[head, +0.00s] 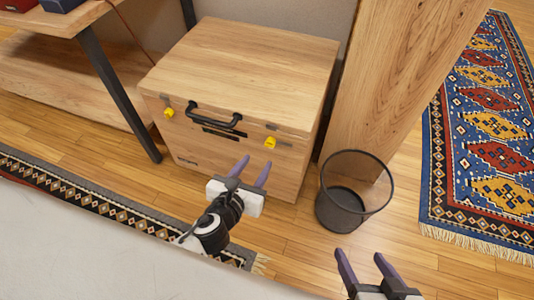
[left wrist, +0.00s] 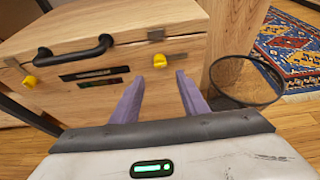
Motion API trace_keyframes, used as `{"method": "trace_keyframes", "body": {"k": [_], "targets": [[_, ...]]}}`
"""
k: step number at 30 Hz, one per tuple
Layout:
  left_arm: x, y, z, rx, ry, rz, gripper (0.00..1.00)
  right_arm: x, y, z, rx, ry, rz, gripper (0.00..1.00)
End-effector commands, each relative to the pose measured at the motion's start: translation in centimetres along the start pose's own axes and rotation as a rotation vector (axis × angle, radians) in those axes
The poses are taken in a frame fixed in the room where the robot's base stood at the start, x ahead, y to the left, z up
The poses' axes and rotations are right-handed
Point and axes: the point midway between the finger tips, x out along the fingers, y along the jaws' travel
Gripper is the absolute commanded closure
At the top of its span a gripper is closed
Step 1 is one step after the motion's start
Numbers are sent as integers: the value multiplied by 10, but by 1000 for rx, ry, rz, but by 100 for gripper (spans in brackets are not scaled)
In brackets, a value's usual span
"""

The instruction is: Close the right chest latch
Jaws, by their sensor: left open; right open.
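A wooden chest (head: 235,75) with its lid down stands on the floor, with a black handle (head: 214,117) on its front. The right latch (head: 270,143) is yellow and sits on the chest front right of the handle. It also shows in the left wrist view (left wrist: 160,61). The left latch (head: 169,112) is yellow too. My left gripper (head: 252,168) is open and empty in front of the chest, a little below the right latch and apart from it. My right gripper (head: 361,258) is open and empty at the lower right, away from the chest.
A black mesh bin (head: 352,190) stands on the floor right of the chest, close to a wooden post (head: 385,90). A shelf with a dark metal leg (head: 120,90) is at the left. A patterned rug (head: 490,140) lies at the right.

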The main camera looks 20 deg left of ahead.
Motion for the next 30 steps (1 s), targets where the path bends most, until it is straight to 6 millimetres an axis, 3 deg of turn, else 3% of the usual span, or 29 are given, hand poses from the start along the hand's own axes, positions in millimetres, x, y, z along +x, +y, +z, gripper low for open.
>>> {"method": "trace_keyframes", "body": {"k": [15,21,30], "targets": [[84,0,-1,7,-3,0,59,25,-10,8,-36,-80,-53,35],[99,0,0,7,-1,0,59,28,-13,10,-47,-103,-65,35],[100,0,1,6,-1,-1,61,28,-13,9,-48,-106,-67,35]]}}
